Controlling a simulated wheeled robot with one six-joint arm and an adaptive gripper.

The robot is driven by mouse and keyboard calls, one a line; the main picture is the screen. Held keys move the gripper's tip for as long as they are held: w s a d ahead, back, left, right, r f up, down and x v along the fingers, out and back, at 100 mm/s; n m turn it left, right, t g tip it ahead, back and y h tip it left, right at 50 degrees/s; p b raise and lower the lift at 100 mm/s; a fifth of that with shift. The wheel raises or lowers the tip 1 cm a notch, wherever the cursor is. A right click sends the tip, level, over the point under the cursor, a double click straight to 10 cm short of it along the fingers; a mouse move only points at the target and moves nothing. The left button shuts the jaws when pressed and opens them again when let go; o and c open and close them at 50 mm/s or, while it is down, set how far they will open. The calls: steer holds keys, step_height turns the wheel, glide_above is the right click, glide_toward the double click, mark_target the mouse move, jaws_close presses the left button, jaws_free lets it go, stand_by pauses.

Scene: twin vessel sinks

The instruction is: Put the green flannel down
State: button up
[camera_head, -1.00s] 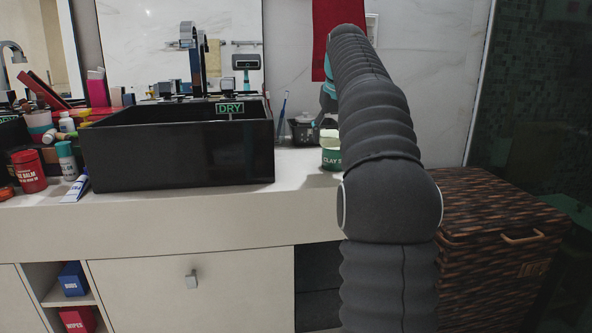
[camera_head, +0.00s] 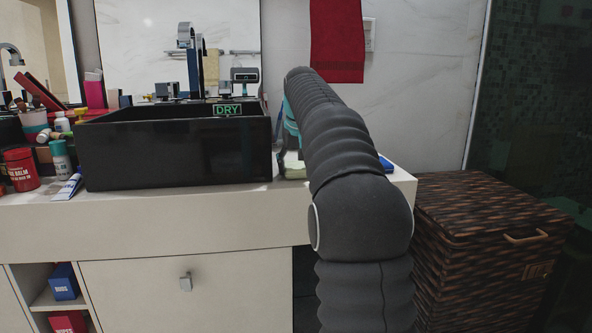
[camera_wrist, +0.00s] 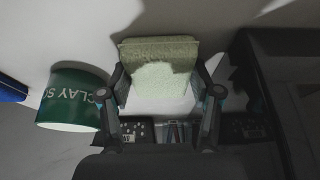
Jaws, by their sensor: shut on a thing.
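The green flannel (camera_wrist: 160,60) is a folded, pale green cloth between the fingers of my gripper (camera_wrist: 165,92) in the wrist view. My gripper is shut on it. In the head view, a pale green edge of the flannel (camera_head: 293,167) shows low over the counter, just right of the black sink. My arm hides most of the gripper there. I cannot tell whether the flannel touches the counter.
The black sink (camera_head: 180,155) with a DRY label stands close on the left. A green clay tub (camera_wrist: 75,97) is close to the gripper in the wrist view. A blue item (camera_head: 386,163) lies near the counter's right end. A wicker hamper (camera_head: 490,245) stands right of the counter (camera_head: 220,215).

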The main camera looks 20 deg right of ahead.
steer(key=o, duration=1)
steer(key=p+v, duration=0.3)
steer(key=v, duration=0.9)
steer(key=shift+p, duration=0.4)
steer(key=shift+a+r, duration=0.1)
